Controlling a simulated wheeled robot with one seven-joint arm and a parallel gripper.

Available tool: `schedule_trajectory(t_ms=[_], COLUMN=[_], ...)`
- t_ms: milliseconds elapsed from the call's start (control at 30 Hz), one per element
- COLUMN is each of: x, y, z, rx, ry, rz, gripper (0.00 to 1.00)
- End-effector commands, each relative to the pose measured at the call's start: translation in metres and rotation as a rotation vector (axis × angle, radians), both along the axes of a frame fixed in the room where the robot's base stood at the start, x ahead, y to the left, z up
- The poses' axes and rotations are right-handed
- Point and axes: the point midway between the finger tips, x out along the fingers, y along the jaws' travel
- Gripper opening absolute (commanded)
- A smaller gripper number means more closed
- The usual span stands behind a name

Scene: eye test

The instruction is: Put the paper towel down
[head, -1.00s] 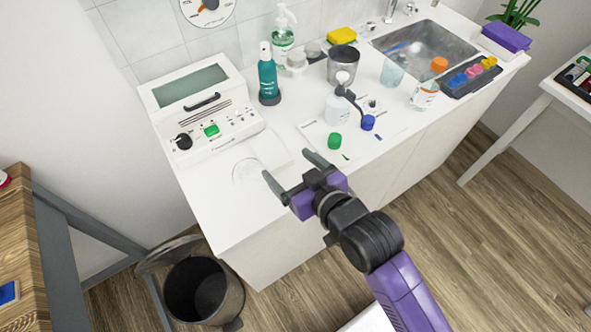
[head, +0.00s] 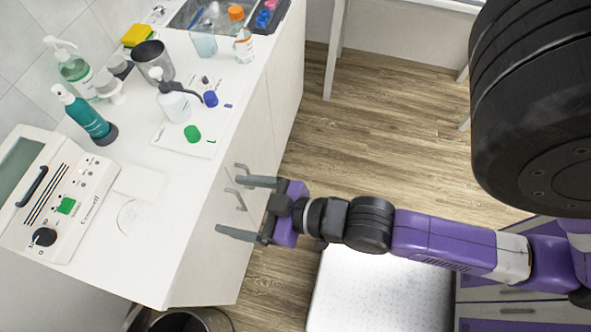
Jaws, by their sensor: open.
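A flat white sheet, which looks like the paper towel (head: 140,182), lies on the white counter (head: 165,245) beside the white machine. It is pale against the counter, so its edges are faint. My gripper (head: 229,206) is open with nothing between its fingers. In the head view it shows to the right of the paper towel, past the counter's front edge and in front of the cabinet doors. It is apart from the paper towel.
The white machine (head: 75,185) stands left of the towel. A teal bottle (head: 88,120), a green cap (head: 192,133), a white wash bottle (head: 173,102) and a dark cup (head: 153,62) stand farther back. A bin (head: 180,320) is below. The counter's near end is clear.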

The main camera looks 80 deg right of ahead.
Motion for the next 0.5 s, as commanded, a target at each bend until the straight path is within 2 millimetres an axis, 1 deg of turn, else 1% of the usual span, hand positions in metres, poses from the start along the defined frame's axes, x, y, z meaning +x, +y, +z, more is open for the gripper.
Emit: schedule_trajectory(t_ms=[33, 100, 200, 333, 433, 467, 500], x=[-0.023, -0.047, -0.077, -0.104, -0.116, -0.118, -0.12], y=[0.0, -0.001, -0.002, -0.004, -0.004, -0.004, -0.004], z=[0.002, 0.008, 0.021, 0.037, 0.045, 0.047, 0.048], rx=[-0.001, -0.003, -0.007, -0.011, -0.012, -0.012, -0.012], ry=[0.003, -0.008, -0.027, -0.045, -0.054, -0.057, -0.06], rz=[0.0, 0.002, 0.006, 0.012, 0.015, 0.016, 0.016], gripper=[0.84, 0.84, 0.84, 0.84, 0.84, 0.89, 0.89])
